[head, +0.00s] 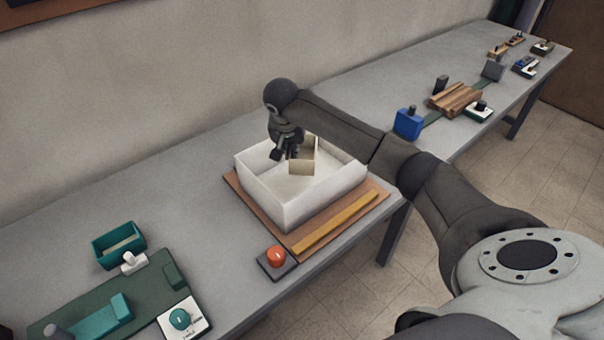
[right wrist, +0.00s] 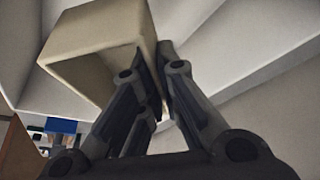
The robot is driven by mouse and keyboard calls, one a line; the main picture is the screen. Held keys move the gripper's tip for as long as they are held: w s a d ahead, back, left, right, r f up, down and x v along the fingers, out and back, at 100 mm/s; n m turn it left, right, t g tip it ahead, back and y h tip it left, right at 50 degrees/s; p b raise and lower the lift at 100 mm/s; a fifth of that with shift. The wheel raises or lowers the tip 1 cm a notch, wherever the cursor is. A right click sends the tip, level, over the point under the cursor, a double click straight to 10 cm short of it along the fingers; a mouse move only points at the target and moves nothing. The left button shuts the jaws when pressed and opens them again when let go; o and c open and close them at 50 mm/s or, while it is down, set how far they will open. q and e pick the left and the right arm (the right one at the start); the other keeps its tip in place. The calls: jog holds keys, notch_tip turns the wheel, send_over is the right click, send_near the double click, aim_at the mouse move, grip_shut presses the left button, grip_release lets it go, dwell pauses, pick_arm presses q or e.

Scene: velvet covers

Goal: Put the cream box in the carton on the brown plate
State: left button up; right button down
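The cream box (head: 301,167), a small open-topped box, is inside the white carton (head: 305,205); I cannot tell whether it touches the carton's floor. The carton stands on the brown plate (head: 380,197). My right gripper (head: 286,150) reaches down into the carton, its fingers at the box's left side. In the right wrist view the cream box (right wrist: 85,35) is tilted, with one wall pinched between the fingertips (right wrist: 161,62). White carton walls (right wrist: 225,55) show behind it. My left gripper is not in view.
An orange button (head: 276,256) and a yellow bar (head: 335,222) are at the plate's front. A teal bin (head: 119,244) and a green board (head: 115,290) are at the left. A blue box (head: 408,123) and wooden block (head: 456,98) are on the table's right part. Grey table (head: 190,190) is clear behind.

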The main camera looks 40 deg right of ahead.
notch_tip(320, 180, down, 3)
jog(key=shift+f, duration=0.15)
notch_tip(320, 180, down, 4)
jog(key=shift+s+r, duration=0.1)
jog(key=shift+f, duration=0.35)
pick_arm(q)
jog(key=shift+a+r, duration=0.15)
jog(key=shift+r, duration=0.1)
pick_arm(e)
jog(key=shift+f, duration=0.15)
jog(key=c, duration=1.6)
grip_release()
jog(key=shift+c, duration=0.2)
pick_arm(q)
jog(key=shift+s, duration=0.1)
